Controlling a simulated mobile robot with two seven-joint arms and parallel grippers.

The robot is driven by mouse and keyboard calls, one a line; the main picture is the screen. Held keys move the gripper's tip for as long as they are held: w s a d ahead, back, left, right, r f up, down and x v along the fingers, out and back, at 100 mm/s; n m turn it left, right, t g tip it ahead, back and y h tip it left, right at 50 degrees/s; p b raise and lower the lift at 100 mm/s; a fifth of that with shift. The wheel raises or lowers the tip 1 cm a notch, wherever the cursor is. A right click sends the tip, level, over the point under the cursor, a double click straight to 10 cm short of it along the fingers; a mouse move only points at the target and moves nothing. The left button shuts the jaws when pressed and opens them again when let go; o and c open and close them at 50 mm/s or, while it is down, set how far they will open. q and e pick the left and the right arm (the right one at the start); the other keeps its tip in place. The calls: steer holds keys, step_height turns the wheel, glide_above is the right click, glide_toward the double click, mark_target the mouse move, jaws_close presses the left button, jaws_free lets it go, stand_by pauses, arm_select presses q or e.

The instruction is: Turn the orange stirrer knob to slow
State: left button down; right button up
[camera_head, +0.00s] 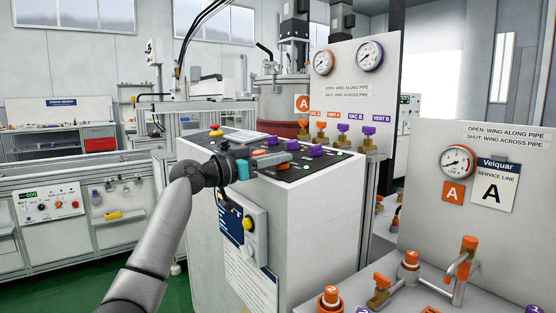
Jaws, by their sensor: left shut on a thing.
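My left gripper (284,158) reaches in from the left over the dark control panel (300,171) on top of a white cabinet. It is shut on an orange knob (258,153), which is mostly hidden by the gripper's fingers. The knob's pointer and the slow mark cannot be made out. My right gripper is not in view.
Purple knobs (318,150) sit close to the fingers, and a red-topped button (215,131) is at the panel's back left. A gauge board (352,90) with orange and purple valves stands behind. Service-line valves (411,258) are at lower right.

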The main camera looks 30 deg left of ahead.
arm_select(q)
steer(key=shift+w+f, duration=0.1)
steer(key=shift+f, duration=0.25)
steer(key=c, duration=1.2)
jaws_free()
steer(key=shift+o, duration=1.4)
steer(key=shift+d, duration=0.1)
steer(key=shift+r, duration=0.1)
steer(key=v, duration=1.5)
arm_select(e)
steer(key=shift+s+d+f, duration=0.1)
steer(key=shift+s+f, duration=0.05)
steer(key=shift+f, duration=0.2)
